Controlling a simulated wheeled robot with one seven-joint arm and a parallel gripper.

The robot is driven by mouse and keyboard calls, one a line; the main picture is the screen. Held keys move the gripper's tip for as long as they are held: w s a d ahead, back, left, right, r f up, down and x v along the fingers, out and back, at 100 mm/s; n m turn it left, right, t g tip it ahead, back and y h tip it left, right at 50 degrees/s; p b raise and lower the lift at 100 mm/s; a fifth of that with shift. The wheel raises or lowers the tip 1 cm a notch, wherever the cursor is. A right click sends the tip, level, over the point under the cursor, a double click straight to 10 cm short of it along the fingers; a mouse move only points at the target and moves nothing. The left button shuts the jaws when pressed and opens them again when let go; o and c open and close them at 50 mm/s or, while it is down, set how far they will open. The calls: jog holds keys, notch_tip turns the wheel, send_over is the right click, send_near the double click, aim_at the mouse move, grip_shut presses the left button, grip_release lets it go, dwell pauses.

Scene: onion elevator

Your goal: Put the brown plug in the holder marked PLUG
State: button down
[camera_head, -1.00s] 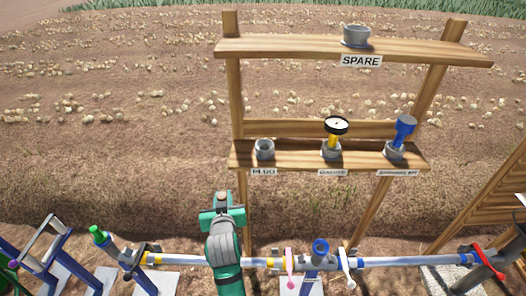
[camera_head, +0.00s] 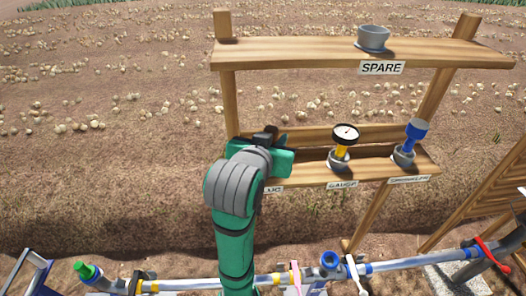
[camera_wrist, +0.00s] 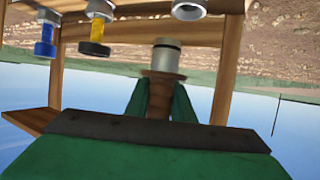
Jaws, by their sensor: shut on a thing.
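My gripper (camera_wrist: 162,100) is shut on the brown plug (camera_wrist: 162,78), whose pale grey end points toward the top of the wrist view. The grey PLUG holder (camera_wrist: 188,9) shows at the top edge of the wrist view, empty as far as I can see. The plug appears apart from it, just below and left of it in that picture. In the head view my gripper (camera_head: 268,140) is in front of the left end of the middle shelf. It hides the plug, the PLUG holder and part of the PLUG label (camera_head: 273,188).
The yellow gauge (camera_head: 344,143) and blue sprinkler (camera_head: 415,135) stand in their holders to the right on the middle shelf (camera_head: 375,167). The SPARE holder (camera_head: 373,38) is on the upper shelf. A pipe with valves (camera_head: 395,264) runs along the front.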

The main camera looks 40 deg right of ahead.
jog(key=w+d+f, duration=0.2)
jog(key=w, duration=0.1)
jog(key=w+d+f, duration=0.2)
jog(key=w+f, duration=0.1)
jog(key=w+d+f, duration=0.2)
jog(key=w+f, duration=0.1)
jog(key=shift+f, duration=0.25)
jog(key=shift+w+d+f, duration=0.1)
jog(key=shift+w+f, duration=0.05)
jog(key=shift+f, duration=0.8)
jog(key=shift+w+d+f, duration=0.1)
jog(key=shift+w+f, duration=0.05)
jog(key=shift+f, duration=0.75)
jog(key=shift+f, duration=0.3)
jog(key=c, duration=1.5)
grip_release()
jog(key=shift+c, duration=0.2)
